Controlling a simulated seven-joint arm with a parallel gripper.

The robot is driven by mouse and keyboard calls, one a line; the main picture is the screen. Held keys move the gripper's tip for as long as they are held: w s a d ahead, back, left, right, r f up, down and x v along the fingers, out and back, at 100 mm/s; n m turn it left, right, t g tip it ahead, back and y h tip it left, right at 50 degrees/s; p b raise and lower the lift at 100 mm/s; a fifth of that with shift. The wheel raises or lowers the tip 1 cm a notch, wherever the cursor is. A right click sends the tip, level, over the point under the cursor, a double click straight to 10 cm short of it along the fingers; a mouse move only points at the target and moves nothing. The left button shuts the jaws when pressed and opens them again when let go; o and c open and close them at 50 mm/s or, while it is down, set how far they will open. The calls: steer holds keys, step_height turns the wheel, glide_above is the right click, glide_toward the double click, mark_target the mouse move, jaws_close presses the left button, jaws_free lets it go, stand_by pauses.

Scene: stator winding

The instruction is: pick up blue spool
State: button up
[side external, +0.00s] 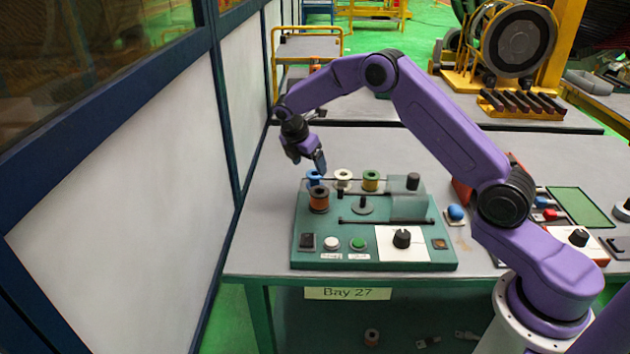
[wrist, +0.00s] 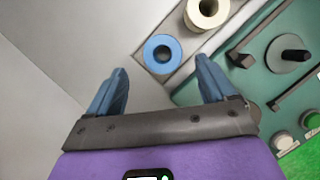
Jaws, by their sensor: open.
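The blue spool (wrist: 162,53) stands upright in the wrist view, seen from above with its round centre hole showing. It lies ahead of my open gripper (wrist: 163,88), between the lines of the two blue fingers and apart from them. In the side external view the blue spool (side external: 314,178) stands at the back left of the green fixture (side external: 430,255), partly hidden behind a copper-brown spool. My gripper (side external: 320,163) hangs just above it, tilted, with nothing between its fingers.
A copper-brown spool (side external: 319,200) stands directly in front of the blue one. A cream spool (side external: 343,179) and a green-and-yellow spool (side external: 371,181) stand to its right. A metal post with a disc (side external: 362,206) rises from the fixture. A white wall panel (side external: 130,210) is to the left.

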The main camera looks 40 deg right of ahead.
mark_target(315, 174)
steer(key=shift+s+x, duration=0.2)
steer(key=shift+x, duration=2.75)
steer(key=shift+d, duration=0.1)
steer(key=c, duration=1.1)
